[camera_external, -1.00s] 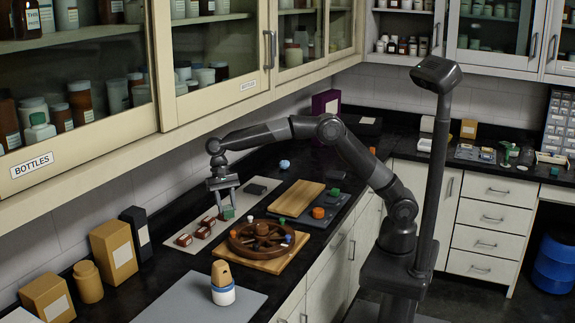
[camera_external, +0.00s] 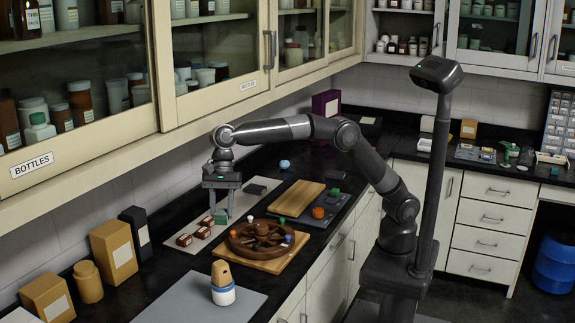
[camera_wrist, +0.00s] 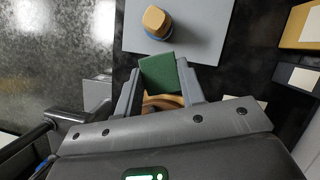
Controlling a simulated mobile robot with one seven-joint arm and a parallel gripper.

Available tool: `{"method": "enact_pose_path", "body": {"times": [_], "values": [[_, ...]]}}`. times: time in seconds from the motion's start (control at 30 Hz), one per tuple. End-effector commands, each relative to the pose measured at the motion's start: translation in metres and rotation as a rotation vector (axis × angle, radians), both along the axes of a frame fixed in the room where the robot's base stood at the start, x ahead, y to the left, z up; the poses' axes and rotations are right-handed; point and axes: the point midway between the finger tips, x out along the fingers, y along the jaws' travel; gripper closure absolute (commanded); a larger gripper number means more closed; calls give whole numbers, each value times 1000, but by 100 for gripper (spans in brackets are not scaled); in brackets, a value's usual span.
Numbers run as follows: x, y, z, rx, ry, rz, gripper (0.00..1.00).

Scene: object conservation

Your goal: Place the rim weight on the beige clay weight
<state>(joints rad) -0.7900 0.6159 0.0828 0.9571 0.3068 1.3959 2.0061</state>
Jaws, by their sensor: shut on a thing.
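My gripper (camera_external: 221,210) is shut on a green block (camera_wrist: 162,73), gripped between the fingertips; it is the only candidate I see for the rim weight. It also shows in the external view (camera_external: 220,217), over the pale strip by the red-brown pieces. The beige clay weight (camera_external: 221,273) is a tan rounded block on a blue-and-white round base (camera_external: 223,294), on the grey mat (camera_external: 180,304) at the front. In the wrist view, the beige clay weight (camera_wrist: 156,20) is beyond the held block, apart from it.
A brown spoked wheel (camera_external: 243,247) lies on a wooden board (camera_external: 272,264) between gripper and counter edge, with small coloured pieces on its rim. Red-brown pieces (camera_external: 184,240) sit on the pale strip. Boxes (camera_external: 110,252) line the wall. Cupboards (camera_external: 240,95) overhang the counter.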

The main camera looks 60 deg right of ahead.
Motion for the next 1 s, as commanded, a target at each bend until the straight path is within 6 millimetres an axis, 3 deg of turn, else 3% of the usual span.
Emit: {"method": "enact_pose_path", "body": {"times": [0.2,0.4,0.53,0.8,1.0], "values": [[-22,47,-31,0,1,4,90],[-33,72,-48,0,-1,3,90],[-35,76,-54,0,-1,1,90],[-35,75,-88,0,0,1,90],[-35,76,-90,2,-1,1,90]]}}
